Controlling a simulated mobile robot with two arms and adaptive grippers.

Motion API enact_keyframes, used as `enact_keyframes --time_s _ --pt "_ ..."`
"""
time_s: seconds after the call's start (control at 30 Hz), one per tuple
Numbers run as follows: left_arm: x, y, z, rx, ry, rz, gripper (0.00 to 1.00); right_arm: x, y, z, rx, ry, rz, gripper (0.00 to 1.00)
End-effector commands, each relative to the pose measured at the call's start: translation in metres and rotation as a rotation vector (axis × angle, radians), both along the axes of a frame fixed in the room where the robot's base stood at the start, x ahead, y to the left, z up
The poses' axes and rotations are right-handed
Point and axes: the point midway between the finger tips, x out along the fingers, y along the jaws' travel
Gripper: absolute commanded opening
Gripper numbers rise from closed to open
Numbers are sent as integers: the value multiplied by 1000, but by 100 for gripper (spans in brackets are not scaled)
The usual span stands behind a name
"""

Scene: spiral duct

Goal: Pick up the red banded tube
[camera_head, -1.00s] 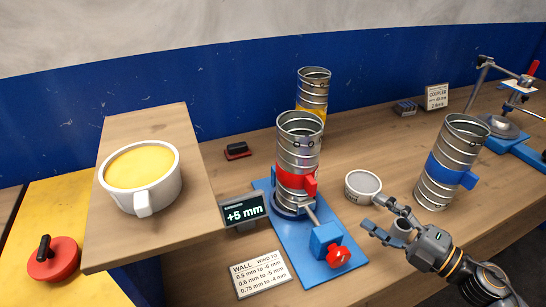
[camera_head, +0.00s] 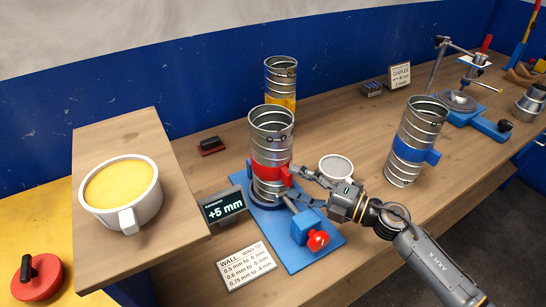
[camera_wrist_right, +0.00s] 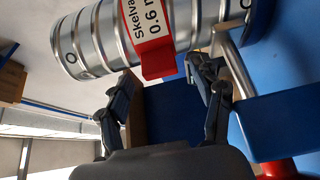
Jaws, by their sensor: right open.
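The red banded tube (camera_head: 270,150) is a ribbed metal duct piece with a red band. It stands upright on the blue fixture (camera_head: 318,247) in the head view. In the right wrist view the tube (camera_wrist_right: 95,38) lies across the top, with its label and red tab (camera_wrist_right: 158,62) near the fingers. My right gripper (camera_head: 296,184) is open at the tube's right side, close to the red band. In the right wrist view the gripper (camera_wrist_right: 168,85) has its fingers spread, with nothing between them. Contact with the tube cannot be told. My left gripper is not in view.
A yellow banded tube (camera_head: 281,82) stands behind, and a blue banded tube (camera_head: 415,140) stands to the right. A white cup (camera_head: 336,166) is just behind my right gripper. A red knob (camera_head: 317,240) sticks up at the fixture's front. A mug (camera_head: 123,190) stands on the raised wooden block at left.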

Motion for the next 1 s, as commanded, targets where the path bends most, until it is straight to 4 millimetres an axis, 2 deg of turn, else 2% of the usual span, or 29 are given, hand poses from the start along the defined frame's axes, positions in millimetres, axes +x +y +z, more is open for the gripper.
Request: enact_keyframes --time_s 0.13,0.43,0.7,0.77,1.0 --pt "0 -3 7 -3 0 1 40 9 18 2 2 0 0 66" --pt "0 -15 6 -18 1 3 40 11 22 0 0 0 -1 66" --pt "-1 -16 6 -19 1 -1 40 11 22 0 0 0 -1 11" --pt "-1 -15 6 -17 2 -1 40 11 22 0 0 0 -1 0" --pt "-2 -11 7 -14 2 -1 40 11 22 2 2 -2 -1 0"
